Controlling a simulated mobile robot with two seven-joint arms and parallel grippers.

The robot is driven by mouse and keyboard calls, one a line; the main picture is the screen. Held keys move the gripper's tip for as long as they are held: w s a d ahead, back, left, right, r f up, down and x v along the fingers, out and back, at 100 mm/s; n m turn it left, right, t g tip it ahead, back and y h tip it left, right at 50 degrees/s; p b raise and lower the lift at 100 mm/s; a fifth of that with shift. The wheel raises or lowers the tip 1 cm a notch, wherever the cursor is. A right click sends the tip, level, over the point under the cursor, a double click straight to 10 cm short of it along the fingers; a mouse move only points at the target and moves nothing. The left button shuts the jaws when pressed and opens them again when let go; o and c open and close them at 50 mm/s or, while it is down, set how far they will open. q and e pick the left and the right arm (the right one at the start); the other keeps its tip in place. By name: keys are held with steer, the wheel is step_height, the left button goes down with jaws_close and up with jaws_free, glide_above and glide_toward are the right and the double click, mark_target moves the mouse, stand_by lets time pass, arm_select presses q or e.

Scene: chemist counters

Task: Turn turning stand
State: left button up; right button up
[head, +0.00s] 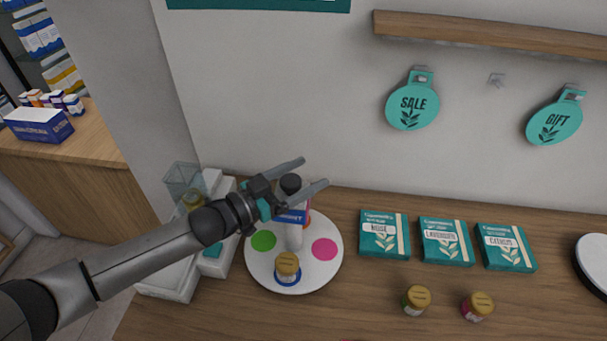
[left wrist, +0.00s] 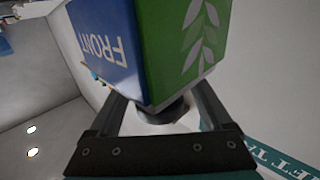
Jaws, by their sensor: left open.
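The turning stand is a white round plate (head: 268,283) with green, pink and other coloured dots. A white post (head: 294,236) rises from it to a block (head: 291,216) and a black knob (head: 290,184). In the left wrist view, the block (left wrist: 108,42) has a blue face marked FRONT and a green face with a leaf. A gold-lidded jar (head: 287,264) stands on the plate's blue dot. My left gripper (head: 304,174) is open at the top of the stand, its fingers on either side of the knob. Contact cannot be told. My right gripper is out of view.
Teal boxes (head: 384,235) line the counter right of the stand, with two small jars (head: 416,299) in front. A clear bin (head: 183,181) and white trays (head: 213,262) stand close on the left. A wooden shelf (head: 490,35) is on the wall.

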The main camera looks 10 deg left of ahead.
arm_select(q)
jaws_close()
stand_by(0.6)
stand_by(0.3)
